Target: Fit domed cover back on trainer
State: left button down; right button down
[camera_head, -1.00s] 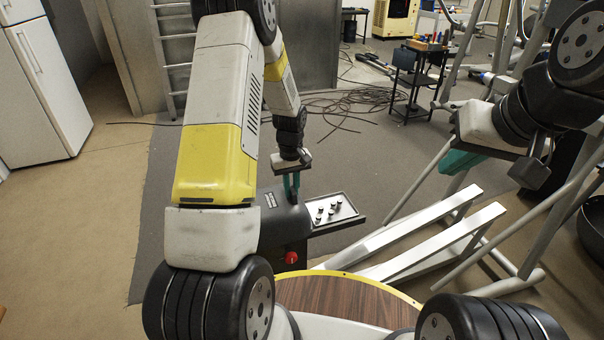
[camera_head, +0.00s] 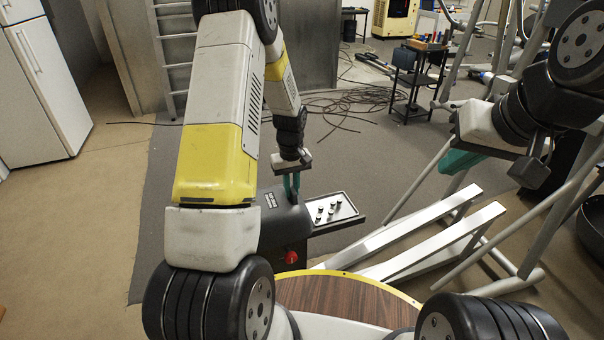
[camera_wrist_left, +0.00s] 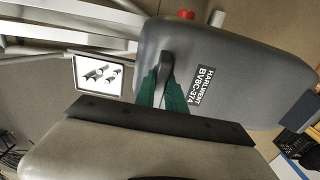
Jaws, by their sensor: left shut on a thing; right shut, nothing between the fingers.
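The domed cover (camera_head: 284,222) is a dark grey rounded housing at the lower middle of the head view. In the left wrist view the cover (camera_wrist_left: 225,75) shows a black label and a dark raised grip. My left gripper (camera_head: 291,186) points down at the cover's top. In the left wrist view its green fingers (camera_wrist_left: 166,88) are shut on that grip. The trainer's pale beams (camera_head: 420,232) lie to the right of the cover. The cover's lower edge is hidden, so I cannot tell whether it is seated. My right gripper (camera_head: 460,161) is shut and empty, above the trainer's frame.
A small tray (camera_head: 353,216) with several knobs or fasteners stands right of the cover. A red knob (camera_head: 291,257) sits on the dark body below it. Loose cables (camera_head: 345,103) and a dark tool cart (camera_head: 415,88) are behind. The carpet between is clear.

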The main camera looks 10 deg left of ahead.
pick_arm(q)
jog(key=shift+f, duration=0.65)
dwell(1.0)
jog(key=c, duration=1.3)
grip_release()
notch_tip(320, 180, up, 8)
jog(key=shift+f, duration=0.1)
